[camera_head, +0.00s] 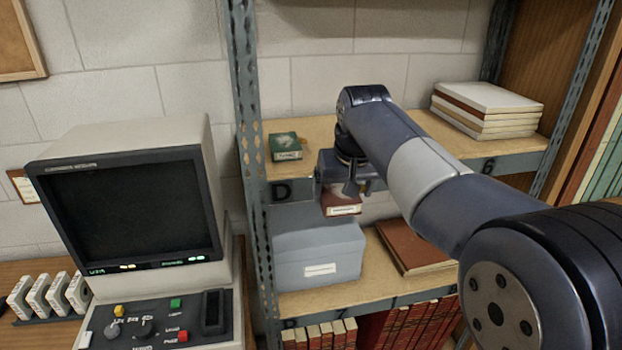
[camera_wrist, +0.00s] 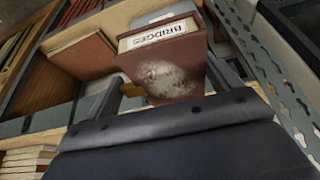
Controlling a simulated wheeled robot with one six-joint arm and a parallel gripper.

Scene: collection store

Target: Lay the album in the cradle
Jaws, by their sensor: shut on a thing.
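The album (camera_wrist: 150,62) is dark red-brown, with a pale label reading BRIDGES and a worn whitish patch on its face. My gripper (camera_wrist: 168,88) is shut on it, one finger on each side, in the wrist view. In the head view my gripper (camera_head: 347,188) hangs in front of the shelf unit at the middle board's edge. The album's lower part (camera_head: 341,203) shows below it, above the grey box; its upper part is hidden by the gripper. I cannot make out a cradle in either view.
A grey lidded box (camera_head: 318,252) and a flat brown book (camera_head: 410,248) lie on the lower shelf. A small green box (camera_head: 285,146) and a stack of pale volumes (camera_head: 487,110) sit on the middle shelf. A metal upright (camera_head: 252,170) and a reader machine (camera_head: 135,205) stand left.

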